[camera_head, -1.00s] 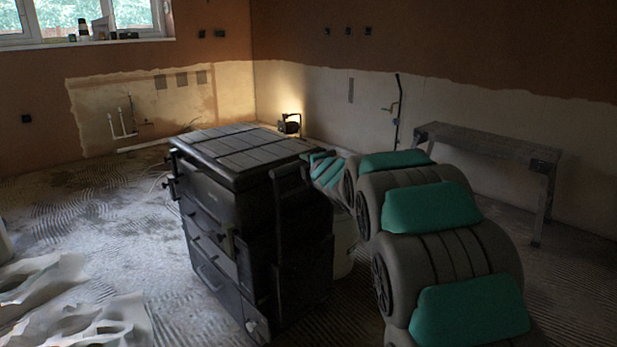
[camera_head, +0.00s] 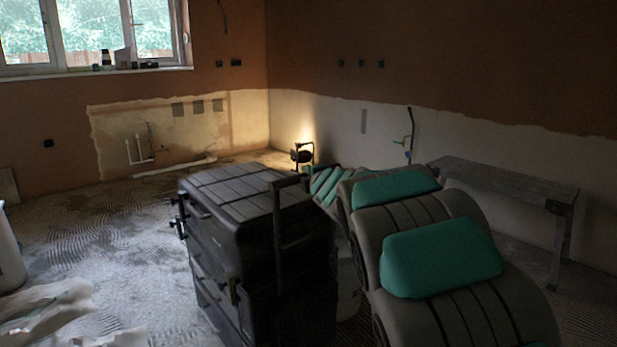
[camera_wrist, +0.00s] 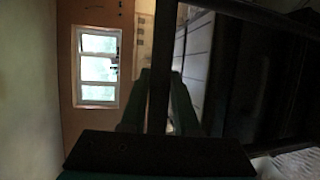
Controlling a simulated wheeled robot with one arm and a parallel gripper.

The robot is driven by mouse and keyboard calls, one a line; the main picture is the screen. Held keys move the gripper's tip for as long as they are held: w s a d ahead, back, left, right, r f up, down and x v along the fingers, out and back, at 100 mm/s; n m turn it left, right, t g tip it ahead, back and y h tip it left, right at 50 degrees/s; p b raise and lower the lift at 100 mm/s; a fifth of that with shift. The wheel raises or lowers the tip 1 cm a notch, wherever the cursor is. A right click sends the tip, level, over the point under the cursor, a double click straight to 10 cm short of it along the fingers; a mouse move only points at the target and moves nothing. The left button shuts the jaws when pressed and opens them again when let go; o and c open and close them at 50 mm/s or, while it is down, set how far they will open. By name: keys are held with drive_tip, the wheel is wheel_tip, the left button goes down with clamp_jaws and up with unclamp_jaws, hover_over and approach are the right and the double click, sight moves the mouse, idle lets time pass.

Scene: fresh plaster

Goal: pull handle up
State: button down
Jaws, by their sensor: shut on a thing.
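A black tool box (camera_head: 232,200) with a ribbed lid and several drawers stands on the floor in the head view. Its dark pull handle (camera_head: 277,215) rises at its right side, with the top bar above the lid. In the wrist view, the handle's bar (camera_wrist: 160,50) runs between the two green fingers of my gripper (camera_wrist: 158,103), which is shut on it. The box (camera_wrist: 197,60) lies to the right of the bar there. In the head view my gripper cannot be made out behind the handle and my arm.
A grey trestle bench (camera_head: 505,183) stands at the right by the wall. A lit work lamp (camera_head: 302,153) sits on the floor behind the box. Crumpled pale sheeting (camera_head: 45,310) lies at the lower left.

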drive_tip(key=c, duration=0.7)
unclamp_jaws()
drive_tip(key=shift+r, duration=0.25)
drive_tip(key=shift+o, duration=0.2)
drive_tip(key=v, duration=0.7)
drive_tip(key=shift+s, duration=0.35)
drive_tip(key=shift+d, duration=0.1)
drive_tip(key=s+d+f+m+g+h, duration=0.2)
drive_tip(key=s+d+f+m+h, duration=0.3)
drive_tip(key=s+d+m, duration=0.4)
drive_tip(key=s+d+f+m+g+h, duration=0.2)
drive_tip(key=s+d+f+m+g, duration=0.35)
drive_tip(key=s+f, duration=0.5)
drive_tip(key=s+a+f+m+g+y, duration=0.1)
drive_tip(key=s+a+f+m+g, duration=0.1)
drive_tip(key=s, duration=0.8)
drive_tip(key=s+a+f+m+g+y, duration=0.1)
drive_tip(key=s+a+f+m+g, duration=0.1)
drive_tip(key=s, duration=0.9)
drive_tip(key=s+a+f+m+g+y, duration=0.1)
drive_tip(key=s+a+f+m+g, duration=0.1)
drive_tip(key=s, duration=0.9)
wheel_tip(320, 180, down, 2)
drive_tip(key=m+g, duration=0.1)
drive_tip(key=g, duration=0.2)
drive_tip(key=shift+s+a+f+g, duration=0.15)
drive_tip(key=shift+s+a+g, duration=0.05)
drive_tip(key=shift+a+g, duration=0.2)
